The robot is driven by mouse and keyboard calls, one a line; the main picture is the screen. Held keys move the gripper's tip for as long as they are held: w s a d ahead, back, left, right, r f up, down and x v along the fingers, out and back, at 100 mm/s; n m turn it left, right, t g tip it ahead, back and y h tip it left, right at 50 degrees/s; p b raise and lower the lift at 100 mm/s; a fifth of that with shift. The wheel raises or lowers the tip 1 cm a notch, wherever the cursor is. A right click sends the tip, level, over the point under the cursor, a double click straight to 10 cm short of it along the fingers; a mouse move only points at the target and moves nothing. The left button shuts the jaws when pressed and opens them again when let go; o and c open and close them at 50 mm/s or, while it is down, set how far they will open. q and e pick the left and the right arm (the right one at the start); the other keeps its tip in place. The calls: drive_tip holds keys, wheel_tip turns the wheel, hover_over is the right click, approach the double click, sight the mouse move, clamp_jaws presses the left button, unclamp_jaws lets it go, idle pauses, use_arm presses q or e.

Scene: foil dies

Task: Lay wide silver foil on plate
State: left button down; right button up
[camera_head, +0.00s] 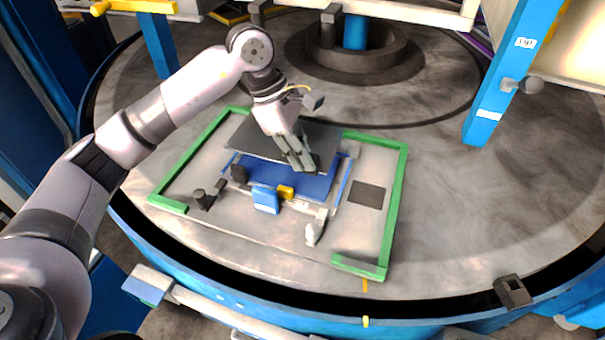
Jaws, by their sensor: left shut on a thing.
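The wide silver foil (245,137) shows as a dark grey flat sheet. It spans the back part of the blue plate (310,187) and the back edge of the green-framed fixture. My left gripper (302,164) reaches down from the upper left and is shut on the foil near its front edge. The fingers hide part of the foil and the plate. I cannot tell whether the foil touches the plate or hangs just above it. My right gripper is not in view.
The green frame (398,205) surrounds the light grey fixture bed. Small dark clamps (203,198) and a blue block (265,199) stand along the plate's front. A blue post (500,75) rises at the right. The round table (470,215) is clear to the right.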

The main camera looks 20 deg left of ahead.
sight(303, 172)
use_arm(q)
wheel_tip(303, 172, down, 3)
drive_tip(key=shift+d+r+p, duration=0.1)
drive_tip(key=shift+p, duration=0.2)
drive_tip(key=shift+f, duration=0.55)
wheel_tip(303, 172, down, 4)
drive_tip(key=shift+r+p, duration=0.1)
drive_tip(key=shift+p, duration=0.6)
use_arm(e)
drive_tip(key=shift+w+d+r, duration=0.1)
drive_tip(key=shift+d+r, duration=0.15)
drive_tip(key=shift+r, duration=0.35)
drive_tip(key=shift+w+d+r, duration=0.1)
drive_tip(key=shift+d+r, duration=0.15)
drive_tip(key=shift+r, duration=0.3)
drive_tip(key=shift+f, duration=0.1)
use_arm(q)
drive_tip(key=shift+f+b, duration=0.3)
drive_tip(key=shift+b, duration=0.05)
drive_tip(key=c, duration=1.7)
unclamp_jaws()
drive_tip(key=shift+r, duration=0.1)
drive_tip(key=shift+o, duration=0.2)
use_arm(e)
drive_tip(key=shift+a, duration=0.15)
